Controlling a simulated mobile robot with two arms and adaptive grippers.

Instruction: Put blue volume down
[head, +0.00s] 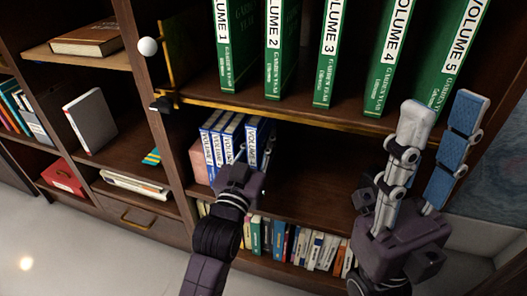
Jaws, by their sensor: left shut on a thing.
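Several blue volumes (217,138) stand upright in a row on the middle shelf (325,180), at its left end. My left gripper (252,158) reaches in from below and is shut on the blue volume (251,135) towards the right end of this row. That volume stands upright, close beside the others. My gripper hides its lower part, so I cannot tell whether its base touches the shelf. My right gripper (440,112) is open and empty at the right, in front of the shelves, with its fingers pointing up.
Large green volumes (330,60) stand on the shelf above, behind a brass edge (290,115). A pink block (200,162) is left of the blue row. The middle shelf is bare to the right of the row. Small books (300,245) fill the shelf below.

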